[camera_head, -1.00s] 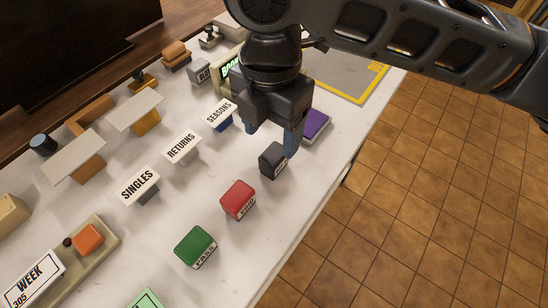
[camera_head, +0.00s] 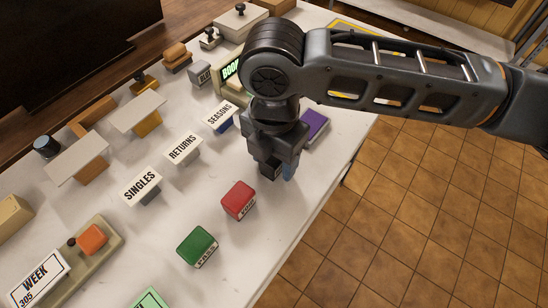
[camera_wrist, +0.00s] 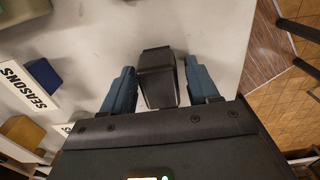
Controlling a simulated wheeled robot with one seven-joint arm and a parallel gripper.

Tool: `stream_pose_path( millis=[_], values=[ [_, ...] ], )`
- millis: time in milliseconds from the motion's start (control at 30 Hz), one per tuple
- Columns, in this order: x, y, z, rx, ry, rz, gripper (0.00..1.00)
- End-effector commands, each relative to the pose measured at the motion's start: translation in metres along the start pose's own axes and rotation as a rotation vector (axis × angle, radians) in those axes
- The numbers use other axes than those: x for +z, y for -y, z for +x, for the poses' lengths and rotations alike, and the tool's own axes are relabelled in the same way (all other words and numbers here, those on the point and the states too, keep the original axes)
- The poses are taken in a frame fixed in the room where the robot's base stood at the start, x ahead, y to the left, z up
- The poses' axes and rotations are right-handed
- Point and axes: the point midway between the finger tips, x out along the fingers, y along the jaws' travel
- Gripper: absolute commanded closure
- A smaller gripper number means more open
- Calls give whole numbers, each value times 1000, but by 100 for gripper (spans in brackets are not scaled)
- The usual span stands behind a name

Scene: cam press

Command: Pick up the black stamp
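The black stamp (camera_wrist: 158,80) stands on the white counter between the two blue fingers of my gripper (camera_wrist: 159,88) in the wrist view. A small gap shows on each side of it, so the fingers are apart from it. In the head view my gripper (camera_head: 279,168) is low over the counter and hides most of the black stamp (camera_head: 268,171); only a small part shows between the fingers.
A red stamp (camera_head: 238,200) and a green stamp (camera_head: 197,246) stand nearer on the counter (camera_head: 215,218). A purple block (camera_head: 314,125) lies just behind my gripper. SEASONS (camera_head: 219,117), RETURNS (camera_head: 183,147) and SINGLES (camera_head: 140,187) signs stand to the left.

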Motion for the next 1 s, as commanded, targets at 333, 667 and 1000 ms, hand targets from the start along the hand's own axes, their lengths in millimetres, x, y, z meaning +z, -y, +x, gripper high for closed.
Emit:
stream_pose_path(
  millis=[333, 667, 1000],
  values=[
    [0, 0, 0, 0, 0, 0, 74],
    [0, 0, 0, 0, 0, 0, 89],
    [0, 0, -20, 2, 0, -1, 89]
  ],
)
